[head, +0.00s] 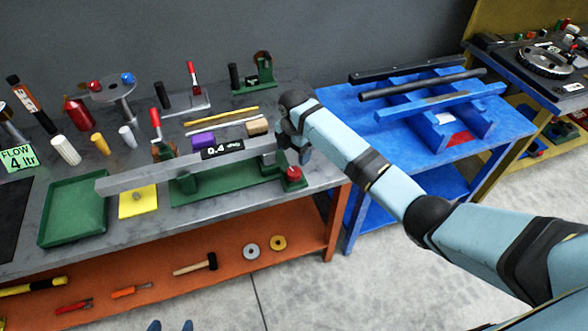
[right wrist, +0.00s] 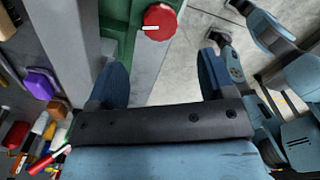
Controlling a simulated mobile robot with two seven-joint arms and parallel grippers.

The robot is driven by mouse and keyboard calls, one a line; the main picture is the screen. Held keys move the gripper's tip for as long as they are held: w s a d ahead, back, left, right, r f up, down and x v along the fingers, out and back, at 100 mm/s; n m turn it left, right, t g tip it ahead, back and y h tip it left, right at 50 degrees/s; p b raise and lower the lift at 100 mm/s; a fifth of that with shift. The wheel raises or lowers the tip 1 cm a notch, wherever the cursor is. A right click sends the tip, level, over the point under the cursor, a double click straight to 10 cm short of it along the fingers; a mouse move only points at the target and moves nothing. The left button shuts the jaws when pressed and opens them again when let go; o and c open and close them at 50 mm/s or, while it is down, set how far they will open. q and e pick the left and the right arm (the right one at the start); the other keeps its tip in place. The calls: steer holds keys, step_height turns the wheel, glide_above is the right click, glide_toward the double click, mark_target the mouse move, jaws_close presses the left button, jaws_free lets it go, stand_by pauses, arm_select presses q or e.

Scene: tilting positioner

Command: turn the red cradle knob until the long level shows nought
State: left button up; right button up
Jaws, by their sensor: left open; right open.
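The long level is a grey bar (head: 150,177) lying across the green cradle (head: 215,190) on the grey bench. Its black display (head: 222,148) reads 0.4, with a unit too small to read surely. The red cradle knob (head: 293,174) sits at the cradle's right end; in the right wrist view the knob (right wrist: 159,22) carries a white mark. My right gripper (head: 299,152) is just above and behind the knob. In the right wrist view it (right wrist: 164,75) is open and empty, the knob beyond its fingertips.
A green tray (head: 72,212) and a yellow pad (head: 138,201) lie left of the cradle. A purple block (head: 202,138) and several tools stand behind the level. A blue table (head: 350,125) with dark bars is at right. Floor before the bench is clear.

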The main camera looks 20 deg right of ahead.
mark_target(294, 171)
step_height(294, 171, down, 9)
steer(key=shift+f+p, duration=0.1)
steer(key=shift+p, duration=0.25)
steer(key=c, duration=0.9)
